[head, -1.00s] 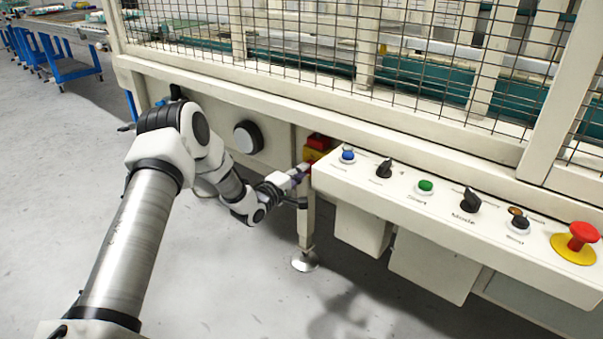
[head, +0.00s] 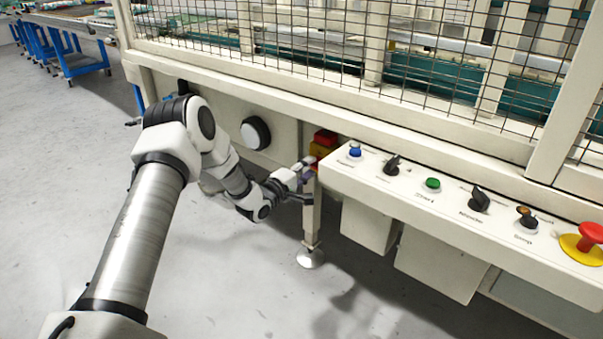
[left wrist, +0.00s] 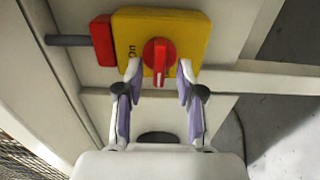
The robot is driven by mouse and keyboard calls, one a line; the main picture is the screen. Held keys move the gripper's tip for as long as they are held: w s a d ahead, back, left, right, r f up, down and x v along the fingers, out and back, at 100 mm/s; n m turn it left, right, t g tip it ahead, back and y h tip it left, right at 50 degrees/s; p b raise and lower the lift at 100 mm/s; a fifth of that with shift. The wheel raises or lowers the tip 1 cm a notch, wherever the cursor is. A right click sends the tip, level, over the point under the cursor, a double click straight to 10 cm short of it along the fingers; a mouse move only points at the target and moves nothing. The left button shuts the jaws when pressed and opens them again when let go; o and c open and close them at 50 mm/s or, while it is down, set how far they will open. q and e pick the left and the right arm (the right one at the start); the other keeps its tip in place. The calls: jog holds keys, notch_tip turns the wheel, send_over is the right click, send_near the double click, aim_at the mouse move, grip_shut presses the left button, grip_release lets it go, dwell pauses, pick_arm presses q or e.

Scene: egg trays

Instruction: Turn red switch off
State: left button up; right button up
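The red switch (left wrist: 158,55) is a rotary knob on a yellow plate (left wrist: 192,28), seen in the left wrist view. A white line runs along the knob, lined up with the picture's vertical, and "On" is printed at its left. In the head view the red and yellow switch box (head: 322,146) is on the machine's front, partly hidden by my gripper and the panel. My left gripper (left wrist: 158,75) is open, its two purple-padded fingers on either side of the knob's lower end. I cannot tell whether they touch it. My right gripper is not in view.
A control panel (head: 345,182) with several buttons and knobs juts out just right of my left gripper. A red emergency stop (head: 591,232) is at its right end. A round black-and-white knob (head: 255,133) is left of the switch. Wire mesh is above; the floor at left is clear.

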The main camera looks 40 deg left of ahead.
pick_arm(q)
jog(key=s, duration=1.1)
jog(key=shift+s+a, duration=0.3)
jog(key=shift+a, duration=0.15)
